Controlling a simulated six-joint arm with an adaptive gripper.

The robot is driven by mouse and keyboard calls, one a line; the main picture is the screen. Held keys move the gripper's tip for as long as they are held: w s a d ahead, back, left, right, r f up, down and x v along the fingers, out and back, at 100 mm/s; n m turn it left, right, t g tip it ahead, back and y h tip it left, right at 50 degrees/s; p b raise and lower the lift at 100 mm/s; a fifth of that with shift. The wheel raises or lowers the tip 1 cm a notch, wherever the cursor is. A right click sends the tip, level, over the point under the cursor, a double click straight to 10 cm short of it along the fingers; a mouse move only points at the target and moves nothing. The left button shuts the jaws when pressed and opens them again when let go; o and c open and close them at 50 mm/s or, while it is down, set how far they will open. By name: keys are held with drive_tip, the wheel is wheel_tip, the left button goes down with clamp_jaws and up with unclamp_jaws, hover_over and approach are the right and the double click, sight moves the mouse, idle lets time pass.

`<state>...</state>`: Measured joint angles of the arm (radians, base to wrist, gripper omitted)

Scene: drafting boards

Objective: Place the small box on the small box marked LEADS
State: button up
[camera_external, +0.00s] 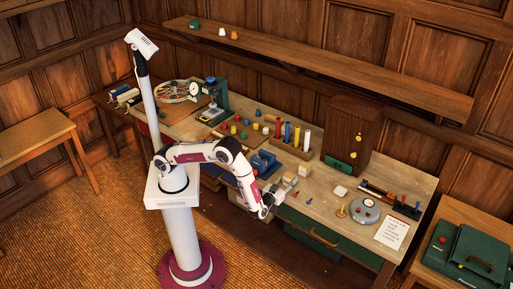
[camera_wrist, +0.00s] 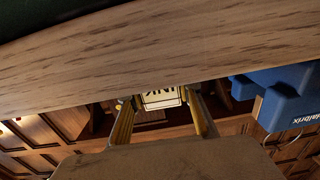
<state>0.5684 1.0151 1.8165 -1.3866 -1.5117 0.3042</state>
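A small pale box with a dark-bordered label (camera_wrist: 161,97) shows in the wrist view, its lettering upside down and seeming to read INK. My gripper (camera_wrist: 160,103) has one fingertip at each side of this box. The gaps are very small, and I cannot tell whether the fingers press on it. The wooden edge hides part of the box. In the external view my gripper (camera_external: 276,195) is at the table's front edge. Two small pale boxes, a nearer one (camera_external: 290,178) and a farther one (camera_external: 304,170), are just beyond it. No LEADS marking is readable.
A blue device (camera_external: 263,162) stands left of the boxes; it also shows in the wrist view (camera_wrist: 285,100). A rack of coloured cylinders (camera_external: 290,140) and a wooden cabinet (camera_external: 352,130) stand behind.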

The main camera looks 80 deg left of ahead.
sight(289, 175)
drive_tip(key=c, duration=0.4)
drive_tip(key=shift+r, duration=0.15)
drive_tip(key=shift+r, duration=4.9)
drive_tip(key=shift+f, duration=0.1)
